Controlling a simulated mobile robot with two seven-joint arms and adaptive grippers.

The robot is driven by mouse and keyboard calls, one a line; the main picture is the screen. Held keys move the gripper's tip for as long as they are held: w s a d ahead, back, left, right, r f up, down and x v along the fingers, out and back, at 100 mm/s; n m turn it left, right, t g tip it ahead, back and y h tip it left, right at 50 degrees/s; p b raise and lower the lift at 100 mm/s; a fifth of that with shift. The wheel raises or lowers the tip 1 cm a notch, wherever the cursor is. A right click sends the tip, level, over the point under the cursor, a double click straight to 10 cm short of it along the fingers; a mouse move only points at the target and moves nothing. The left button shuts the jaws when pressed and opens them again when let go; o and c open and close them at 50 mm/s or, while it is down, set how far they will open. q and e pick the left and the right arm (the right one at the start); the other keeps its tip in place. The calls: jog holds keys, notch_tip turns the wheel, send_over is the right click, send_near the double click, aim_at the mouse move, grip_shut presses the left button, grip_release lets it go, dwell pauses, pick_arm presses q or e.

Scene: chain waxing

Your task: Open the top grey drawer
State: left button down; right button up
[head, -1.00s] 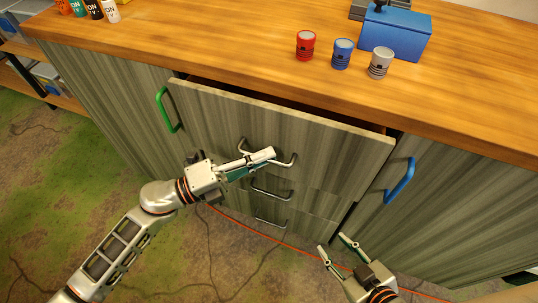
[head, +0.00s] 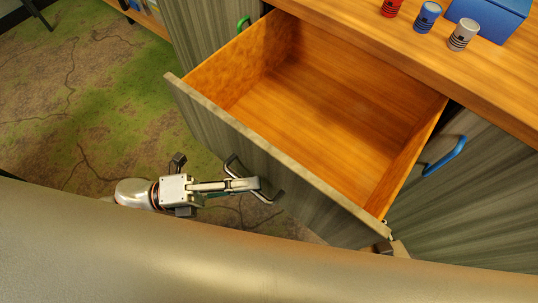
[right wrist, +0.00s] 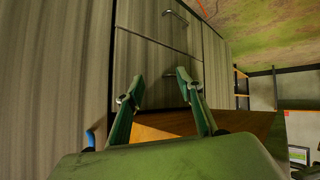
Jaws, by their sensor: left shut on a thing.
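The top grey drawer (head: 291,181) is pulled far out of the cabinet in the head view. Its bare orange wood inside is empty. Its metal handle (head: 233,163) is on the front face. My left gripper (head: 250,185) is shut on this handle, in front of the drawer. My right gripper (right wrist: 160,82) is open in the right wrist view, its two green fingers apart with nothing between them. Grey fronts and a metal handle show beyond it. In the head view my right gripper is mostly hidden behind my own body, near the drawer's right front corner.
A red cup (head: 391,7), a blue cup (head: 427,16), a white cup (head: 462,35) and a blue box (head: 492,16) stand on the wooden worktop (head: 365,28). A blue door handle (head: 444,157) is right of the drawer, a green one (head: 243,23) left. Green-brown floor is clear at left.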

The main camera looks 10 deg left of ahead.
pick_arm(q)
jog(key=shift+s+a, duration=0.4)
jog(key=shift+s, duration=0.35)
jog(key=shift+s+a, duration=0.45)
jog(key=shift+s, duration=0.3)
jog(key=shift+s+a, duration=0.4)
jog(key=shift+s, duration=0.35)
jog(key=c, duration=2.2)
grip_release()
jog(key=shift+o, duration=0.2)
